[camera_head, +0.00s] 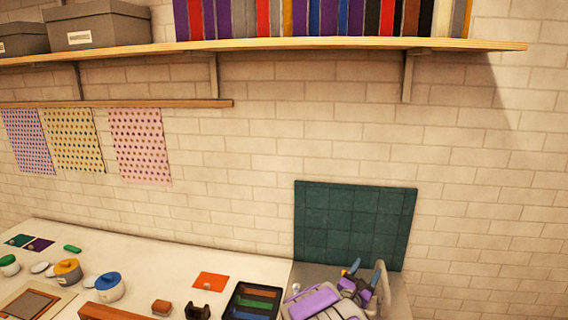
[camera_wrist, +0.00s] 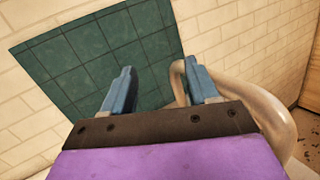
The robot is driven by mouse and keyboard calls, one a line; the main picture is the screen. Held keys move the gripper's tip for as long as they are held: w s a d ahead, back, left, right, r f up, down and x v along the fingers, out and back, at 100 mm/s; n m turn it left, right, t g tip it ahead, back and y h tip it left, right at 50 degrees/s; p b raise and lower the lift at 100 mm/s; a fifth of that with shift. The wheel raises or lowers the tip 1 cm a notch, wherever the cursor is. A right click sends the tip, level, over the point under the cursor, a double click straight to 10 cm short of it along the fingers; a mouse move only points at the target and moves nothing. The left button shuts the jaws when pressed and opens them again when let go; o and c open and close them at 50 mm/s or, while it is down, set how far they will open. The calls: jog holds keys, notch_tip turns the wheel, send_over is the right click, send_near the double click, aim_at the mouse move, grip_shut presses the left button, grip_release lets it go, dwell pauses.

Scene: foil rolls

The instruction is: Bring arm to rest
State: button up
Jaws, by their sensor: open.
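My gripper (camera_head: 366,268) is at the lower right of the head view, at the right end of the table and in front of the dark green tiled panel. Its two blue-grey fingers stand apart with nothing between them. My purple arm is folded close beside it. In the wrist view my gripper (camera_wrist: 160,75) points toward the green panel (camera_wrist: 95,55) and the brick wall. A pale curved tube or handle shows beside its right finger, and I cannot tell what it belongs to.
The white table (camera_head: 160,255) holds lidded pots, including a blue-lidded pot (camera_head: 110,287), an orange card (camera_head: 210,281) and a black tray (camera_head: 252,302) with coloured bars.

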jog(key=s+d+r+m+g+h, duration=0.1)
jog(key=s+r, duration=0.1)
jog(key=s+d+r+m+g+h, duration=0.1)
jog(key=s+d+r+m, duration=0.1)
jog(key=s+d+r+m+g+h+b, duration=0.1)
jog(key=r+m+h, duration=0.1)
jog(key=shift+s+d+r+g, duration=0.15)
jog(key=shift+s+d+g, duration=0.15)
jog(key=shift+s+d, duration=0.1)
jog(key=s+d+r+m+g+h+b, duration=0.1)
jog(key=s+d+r+m+g, duration=0.1)
jog(key=s+d+m+g, duration=0.45)
jog(key=s+d+r+m+g+h+b, duration=0.1)
jog(key=s+d+r+m+g, duration=0.2)
jog(key=s, duration=0.7)
jog(key=s+a+f+m+g+y+b, duration=0.25)
jog(key=s+m+g+y, duration=0.35)
jog(key=s, duration=0.9)
jog(key=s+a+f+m+y+b, duration=0.1)
jog(key=s+a+f+m+y, duration=0.1)
jog(key=a, duration=0.6)
jog(key=s+a+f+m+t+y, duration=0.1)
jog(key=s+a+f+m+y, duration=0.1)
jog(key=s+a+f+y, duration=0.2)
jog(key=s+a+f+m+y+b, duration=0.1)
jog(key=s+a+y, duration=0.4)
jog(key=s+a, duration=0.5)
jog(key=shift+a+f+m+t+y+b, duration=0.4)
jog(key=shift+a+f+m, duration=0.45)
jog(key=shift+f, duration=0.55)
